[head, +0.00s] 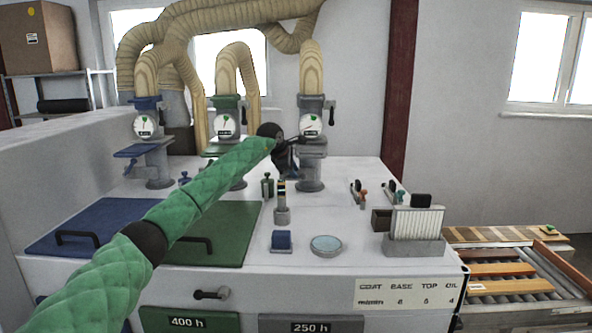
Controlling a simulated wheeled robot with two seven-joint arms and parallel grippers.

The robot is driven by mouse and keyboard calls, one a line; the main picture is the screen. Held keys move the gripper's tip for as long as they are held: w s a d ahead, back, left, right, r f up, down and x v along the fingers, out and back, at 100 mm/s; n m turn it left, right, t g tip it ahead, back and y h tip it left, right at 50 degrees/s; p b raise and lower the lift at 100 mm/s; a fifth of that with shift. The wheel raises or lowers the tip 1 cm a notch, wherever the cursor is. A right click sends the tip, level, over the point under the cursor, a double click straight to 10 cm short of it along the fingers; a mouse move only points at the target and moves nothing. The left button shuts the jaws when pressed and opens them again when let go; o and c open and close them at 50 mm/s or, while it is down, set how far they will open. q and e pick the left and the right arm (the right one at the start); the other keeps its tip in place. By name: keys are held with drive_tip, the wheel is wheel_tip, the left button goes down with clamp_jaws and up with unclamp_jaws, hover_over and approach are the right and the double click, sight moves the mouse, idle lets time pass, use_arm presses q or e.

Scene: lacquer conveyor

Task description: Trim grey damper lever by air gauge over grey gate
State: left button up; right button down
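The grey gate stand (313,159) is the rightmost of three duct stands at the back of the white bench. Its round air gauge (311,123) has a white face, too small to read surely. The dark damper lever (331,112) sticks out on the right side of the grey collar, above the gauge, with its handle hanging down. My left gripper (293,150), dark at the end of the green-sleeved arm, is just left of the grey stand and hides part of it. Its fingers are too small and dark to read. My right gripper is not in view.
The blue stand (157,163) and green stand (229,133) are to the left. A roller conveyor (515,289) lies at right.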

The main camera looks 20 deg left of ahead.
use_arm(q)
drive_tip(key=shift+p+x, duration=0.6)
drive_tip(key=shift+x, duration=0.2)
drive_tip(key=shift+w+f, duration=0.15)
drive_tip(key=shift+f, duration=0.15)
clamp_jaws()
